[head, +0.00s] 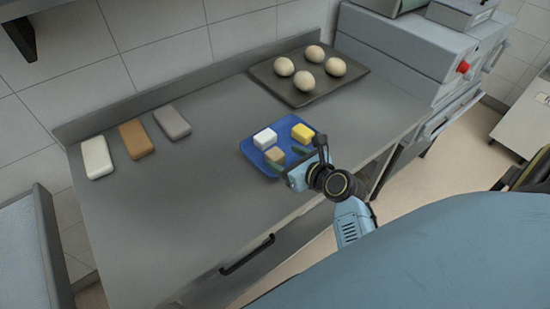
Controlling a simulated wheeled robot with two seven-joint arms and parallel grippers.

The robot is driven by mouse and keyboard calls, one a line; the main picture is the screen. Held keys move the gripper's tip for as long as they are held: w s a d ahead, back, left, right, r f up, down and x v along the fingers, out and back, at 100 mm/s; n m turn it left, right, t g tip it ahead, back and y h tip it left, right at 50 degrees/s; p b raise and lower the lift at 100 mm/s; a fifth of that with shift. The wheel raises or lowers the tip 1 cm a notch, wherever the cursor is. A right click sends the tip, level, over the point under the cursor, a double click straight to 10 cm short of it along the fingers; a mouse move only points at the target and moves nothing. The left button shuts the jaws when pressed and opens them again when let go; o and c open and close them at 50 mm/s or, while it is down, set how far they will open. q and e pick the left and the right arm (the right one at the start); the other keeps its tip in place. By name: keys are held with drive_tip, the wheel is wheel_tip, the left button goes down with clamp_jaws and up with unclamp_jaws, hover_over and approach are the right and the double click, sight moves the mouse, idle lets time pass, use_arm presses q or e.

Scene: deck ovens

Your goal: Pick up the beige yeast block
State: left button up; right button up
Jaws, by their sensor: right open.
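The beige yeast block (275,154) lies on the blue tray (249,155), at the tray's front part. A white block (265,138) and a yellow block (302,132) sit behind it on the same tray. My right gripper (286,159) reaches in from the right, low over the front right of the tray. It is open, with its fingertips close to the beige block and apparently on either side of it. I cannot tell whether they touch it. The gripper hides the tray's front right corner. My left gripper is not in view.
A dark baking tray (279,90) with several pale dough balls (335,67) stands at the back right of the steel counter (190,210). White, brown (135,138) and grey (173,122) bars lie at the left. Grey ovens (405,55) stand right.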

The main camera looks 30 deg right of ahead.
sight(278, 156)
drive_tip(key=shift+w+f, duration=0.3)
drive_tip(key=shift+w, duration=0.35)
drive_tip(key=w+f, duration=0.1)
drive_tip(key=w+f+b, duration=0.1)
drive_tip(key=w, duration=0.1)
drive_tip(key=shift+w+f, duration=0.25)
drive_tip(key=shift+f, duration=0.1)
drive_tip(key=shift+w+a+f, duration=0.1)
drive_tip(key=shift+w+f, duration=0.05)
drive_tip(key=shift+w, duration=0.3)
drive_tip(key=c, duration=1.1)
